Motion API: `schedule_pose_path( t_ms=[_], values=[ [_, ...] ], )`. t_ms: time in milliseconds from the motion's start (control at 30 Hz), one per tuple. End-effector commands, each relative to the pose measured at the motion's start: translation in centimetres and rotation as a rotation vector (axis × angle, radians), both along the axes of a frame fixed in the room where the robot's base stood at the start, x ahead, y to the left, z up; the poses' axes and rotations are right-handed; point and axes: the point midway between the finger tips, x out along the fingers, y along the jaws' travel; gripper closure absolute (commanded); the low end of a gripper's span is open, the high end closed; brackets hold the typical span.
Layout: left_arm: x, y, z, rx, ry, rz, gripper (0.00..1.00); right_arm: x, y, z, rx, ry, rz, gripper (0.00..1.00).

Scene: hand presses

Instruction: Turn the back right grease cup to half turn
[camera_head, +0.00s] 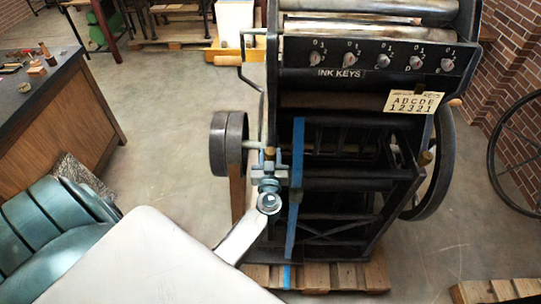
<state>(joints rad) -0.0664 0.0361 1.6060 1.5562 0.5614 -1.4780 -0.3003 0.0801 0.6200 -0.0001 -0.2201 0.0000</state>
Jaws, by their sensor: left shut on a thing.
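The dark hand press (330,72) fills the middle and right, with a row of ink keys labelled INK KEYS. My left gripper (269,160) is at the left upright of its frame, beside the blue strap. Its jaws are shut around a small brass-coloured grease cup (269,151), of which only a little shows. The cup's turn position cannot be read. Another brass-coloured fitting (425,158) shows on the right side of the frame. The back of the press is mostly hidden. My right gripper is not in view.
A flywheel (435,165) stands at the press's right side and a dark pulley (219,145) at its left. The press stands on a pallet (375,272). A wooden bench (62,120) is at the far left. The floor between bench and press is clear.

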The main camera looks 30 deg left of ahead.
Motion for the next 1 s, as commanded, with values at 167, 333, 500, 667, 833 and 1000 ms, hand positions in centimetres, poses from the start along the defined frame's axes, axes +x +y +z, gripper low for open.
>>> schedule_pose_path(
  t_ms=[167,333,500,667,833,1000],
  values=[
    [-0.09,0.23,0.07,0.002,0.000,-0.096,0.86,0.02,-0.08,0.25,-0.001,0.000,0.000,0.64],
    [-0.11,0.16,0.02,-0.001,-0.001,-0.128,0.86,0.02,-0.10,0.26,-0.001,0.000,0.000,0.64],
    [-0.10,0.16,0.01,-0.001,0.000,-0.127,0.86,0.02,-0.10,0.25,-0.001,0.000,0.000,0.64],
    [-0.10,0.15,0.01,-0.001,0.000,-0.126,0.42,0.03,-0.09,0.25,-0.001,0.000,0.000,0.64],
    [-0.10,0.15,0.00,-0.001,0.000,-0.126,0.42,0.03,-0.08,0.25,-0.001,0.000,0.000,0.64],
    [-0.61,-0.09,-0.12,-0.002,0.001,-0.126,0.42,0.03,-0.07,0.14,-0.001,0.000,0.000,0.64]
  ],
)
